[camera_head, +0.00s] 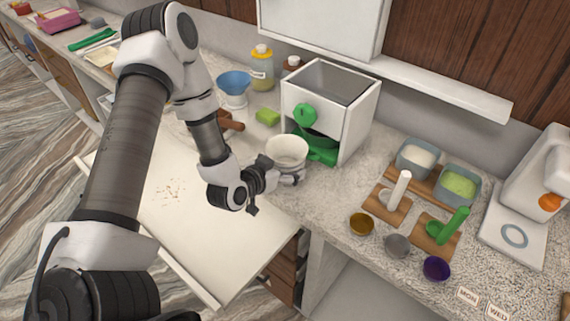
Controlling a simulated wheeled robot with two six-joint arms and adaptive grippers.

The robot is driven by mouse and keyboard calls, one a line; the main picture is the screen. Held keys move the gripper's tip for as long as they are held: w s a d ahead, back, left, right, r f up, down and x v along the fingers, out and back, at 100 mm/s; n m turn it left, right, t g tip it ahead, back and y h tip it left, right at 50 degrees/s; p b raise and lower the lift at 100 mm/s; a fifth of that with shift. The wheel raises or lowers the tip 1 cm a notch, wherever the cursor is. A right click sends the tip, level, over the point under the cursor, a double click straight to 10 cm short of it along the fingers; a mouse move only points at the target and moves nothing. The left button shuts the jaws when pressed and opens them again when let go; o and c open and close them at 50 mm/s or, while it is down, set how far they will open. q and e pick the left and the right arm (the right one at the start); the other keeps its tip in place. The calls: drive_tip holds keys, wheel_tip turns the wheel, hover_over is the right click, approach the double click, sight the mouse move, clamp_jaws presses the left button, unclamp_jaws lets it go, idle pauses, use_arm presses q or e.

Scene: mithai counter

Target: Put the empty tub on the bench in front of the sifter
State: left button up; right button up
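The empty tub (287,149) is a round, cream-white tub in front of the sifter, near the front edge of the bench. The sifter (355,128) is a white open-topped box with a green knob and a green spout low on its front. My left gripper (284,172) is at the near side of the tub, with its fingers close against the tub's lower wall. I cannot tell whether they grip it, or whether the tub rests on the bench. My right gripper is not in view.
A green sponge (268,117), a blue bowl (234,84) and a yellow-capped jar (262,70) stand left of the sifter. Small bowls, including a purple one (436,268), wooden stands and a white scale (514,232) are to the right.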

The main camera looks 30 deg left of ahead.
use_arm(q)
drive_tip(key=shift+f+b, duration=0.45)
drive_tip(key=shift+f, duration=0.05)
idle(0.3)
drive_tip(key=o, duration=0.7)
